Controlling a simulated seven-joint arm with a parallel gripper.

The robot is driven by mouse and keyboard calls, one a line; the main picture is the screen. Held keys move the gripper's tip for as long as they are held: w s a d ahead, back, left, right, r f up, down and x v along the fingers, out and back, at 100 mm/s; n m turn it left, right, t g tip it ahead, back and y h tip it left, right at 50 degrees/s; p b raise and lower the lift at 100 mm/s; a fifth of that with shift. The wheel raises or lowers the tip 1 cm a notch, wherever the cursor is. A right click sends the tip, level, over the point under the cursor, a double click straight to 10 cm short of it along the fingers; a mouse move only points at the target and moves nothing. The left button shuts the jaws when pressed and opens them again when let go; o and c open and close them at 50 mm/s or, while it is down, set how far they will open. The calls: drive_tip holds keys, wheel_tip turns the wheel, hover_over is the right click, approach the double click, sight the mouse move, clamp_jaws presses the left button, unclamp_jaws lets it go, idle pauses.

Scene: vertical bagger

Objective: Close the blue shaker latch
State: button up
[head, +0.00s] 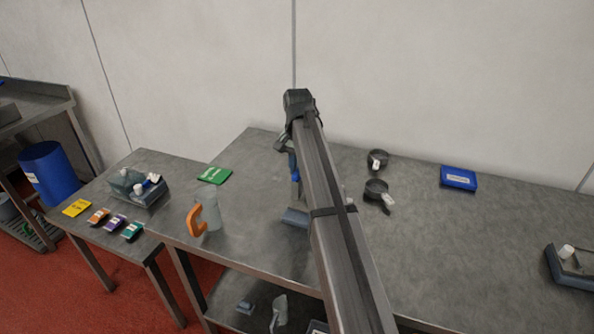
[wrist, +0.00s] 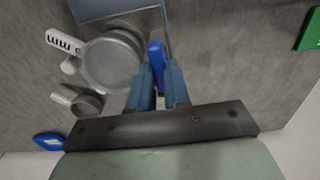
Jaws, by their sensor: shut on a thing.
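In the wrist view, my gripper (wrist: 158,80) has its two blue-grey fingers on either side of the bright blue shaker latch (wrist: 156,55), shut on it. The latch stands beside a round grey metal shaker part (wrist: 111,62), at its right. How far the latch is turned cannot be told. In the head view, my arm covers most of the shaker. A small blue piece (head: 294,168) shows at the arm's left edge; whether it is the latch or a finger is unclear.
A blue-grey block (head: 295,217) stands below the gripper area. Two dark cups with handles (head: 377,158) (head: 376,188) and a blue packet (head: 458,178) lie to the right. A clear jug with an orange handle (head: 207,213) and a green packet (head: 214,175) are to the left.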

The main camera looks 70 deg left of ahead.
clamp_jaws()
drive_tip(key=shift+m, duration=9)
drive_tip(key=o, duration=0.9)
unclamp_jaws()
